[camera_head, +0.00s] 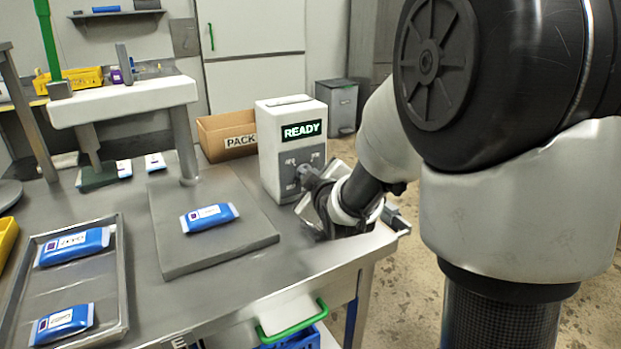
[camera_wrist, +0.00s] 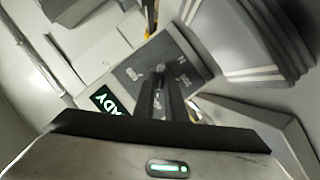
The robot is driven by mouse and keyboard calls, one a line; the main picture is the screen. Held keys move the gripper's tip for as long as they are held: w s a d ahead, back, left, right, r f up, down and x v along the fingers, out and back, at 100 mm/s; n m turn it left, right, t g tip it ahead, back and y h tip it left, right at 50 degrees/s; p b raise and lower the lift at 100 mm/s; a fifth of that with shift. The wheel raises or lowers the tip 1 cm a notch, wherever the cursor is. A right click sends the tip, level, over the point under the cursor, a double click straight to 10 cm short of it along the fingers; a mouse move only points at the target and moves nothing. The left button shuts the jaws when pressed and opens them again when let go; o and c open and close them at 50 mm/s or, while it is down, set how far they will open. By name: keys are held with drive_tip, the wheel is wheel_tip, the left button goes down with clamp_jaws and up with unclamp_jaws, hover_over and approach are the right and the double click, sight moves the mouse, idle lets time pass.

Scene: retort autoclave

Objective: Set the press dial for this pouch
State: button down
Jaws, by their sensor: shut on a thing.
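The press control box (camera_head: 290,150) is white, with a lit green "READY" display (camera_head: 301,130) and a grey dial panel (camera_head: 297,172) below it. My gripper (camera_head: 308,175) is at this panel, shut on the dial; the dial is mostly hidden behind the fingers. In the wrist view the fingers (camera_wrist: 160,92) reach to the middle of the grey panel (camera_wrist: 165,68), whose printed marks are too small to read. A blue and white pouch (camera_head: 209,217) lies flat on the grey press plate (camera_head: 240,243) left of the box.
A metal tray (camera_head: 118,290) at the left holds two more blue pouches. A cardboard box marked "PACK" (camera_head: 228,134) stands behind the plate. The white press arm (camera_head: 125,100) stands at the back left. A green handle (camera_head: 291,320) juts from the table front.

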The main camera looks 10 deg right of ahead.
idle(0.5)
drive_tip(key=c, duration=1.8)
unclamp_jaws()
